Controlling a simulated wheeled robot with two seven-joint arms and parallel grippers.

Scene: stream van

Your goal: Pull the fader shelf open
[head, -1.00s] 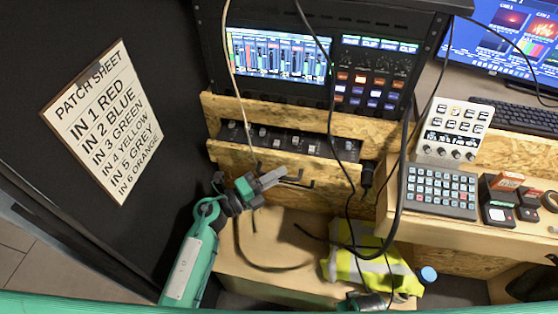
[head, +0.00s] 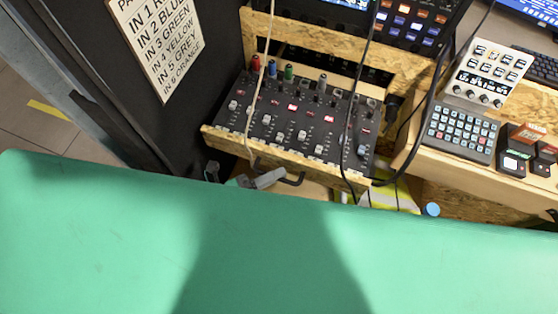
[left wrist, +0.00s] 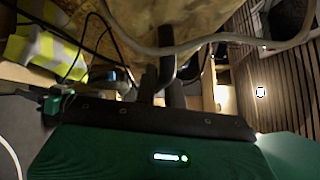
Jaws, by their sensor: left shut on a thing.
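The fader shelf (head: 290,160) is a plywood-fronted drawer in the head view, pulled well out of its rack with its black fader panel (head: 300,117) showing. A dark bar handle (head: 293,179) sits low on its front. My left gripper (head: 270,178) is at this handle, shut on it. My green body hides most of the left arm in the head view. My right gripper is not in view.
Loose cables (head: 349,150) hang across the shelf. A side desk (head: 480,178) at the right holds a keypad (head: 461,132) and a white control panel (head: 488,75). A yellow vest (head: 392,197) lies below. A dark wall with a patch sheet (head: 158,40) stands left.

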